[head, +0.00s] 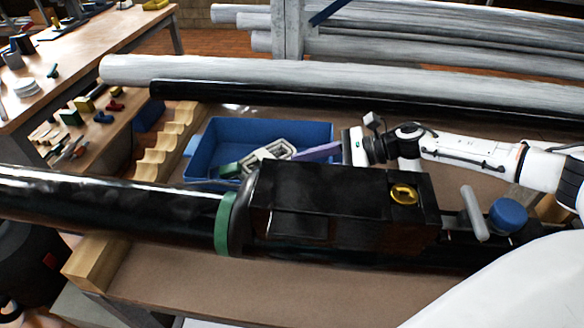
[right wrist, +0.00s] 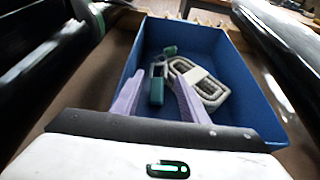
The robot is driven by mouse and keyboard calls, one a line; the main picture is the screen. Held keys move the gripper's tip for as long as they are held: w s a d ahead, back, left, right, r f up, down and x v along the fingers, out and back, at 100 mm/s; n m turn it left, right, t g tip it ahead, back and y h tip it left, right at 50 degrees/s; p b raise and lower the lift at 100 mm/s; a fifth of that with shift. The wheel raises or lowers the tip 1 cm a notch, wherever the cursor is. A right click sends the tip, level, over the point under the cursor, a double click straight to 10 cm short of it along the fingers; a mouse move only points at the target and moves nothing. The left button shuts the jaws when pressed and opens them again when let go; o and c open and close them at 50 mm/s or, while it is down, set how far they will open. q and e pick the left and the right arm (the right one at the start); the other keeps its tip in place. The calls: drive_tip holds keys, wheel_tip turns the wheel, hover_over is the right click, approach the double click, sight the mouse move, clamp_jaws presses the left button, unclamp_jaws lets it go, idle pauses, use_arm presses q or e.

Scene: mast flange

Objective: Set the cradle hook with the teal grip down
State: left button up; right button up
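A cradle hook with a teal grip (right wrist: 156,92) lies in the blue bin (right wrist: 240,116), as the right wrist view shows. Its grey part is just beyond the grip, and a small teal piece (right wrist: 170,50) lies farther off. In the head view a teal-green part (head: 230,170) shows in the bin (head: 310,132), partly hidden by the black housing. My right gripper (head: 300,154) has pale purple fingers and is over the bin. In the right wrist view its fingers (right wrist: 159,98) are apart, with the teal grip showing between them; contact cannot be told. My left gripper is not in view.
A pale coiled strap (right wrist: 210,88) lies in the bin beside the hook. A black mast with a box housing (head: 340,205) runs across the front. Pale poles (head: 330,80) lie behind the bin, and a notched wooden rack (head: 170,140) stands left of it.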

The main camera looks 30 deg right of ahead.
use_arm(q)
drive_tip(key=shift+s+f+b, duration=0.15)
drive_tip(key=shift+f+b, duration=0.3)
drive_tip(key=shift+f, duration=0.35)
use_arm(e)
drive_tip(key=v, duration=0.4)
drive_tip(key=shift+s+d+r, duration=0.1)
drive_tip(key=shift+d+r, duration=0.1)
drive_tip(key=shift+d, duration=0.05)
drive_tip(key=p+x, duration=0.1)
drive_tip(key=x, duration=0.5)
drive_tip(key=shift+w+a+p, duration=0.25)
drive_tip(key=shift+a+p, duration=0.15)
drive_tip(key=shift+w+a+f+b, duration=0.1)
drive_tip(key=shift+f+b, duration=0.4)
drive_tip(key=shift+f, duration=0.05)
drive_tip(key=shift+w+a+f+b, duration=0.1)
drive_tip(key=shift+a+f+b, duration=0.05)
drive_tip(key=shift+f+b, duration=0.4)
drive_tip(key=shift+r+p, duration=0.65)
drive_tip(key=shift+p, duration=0.05)
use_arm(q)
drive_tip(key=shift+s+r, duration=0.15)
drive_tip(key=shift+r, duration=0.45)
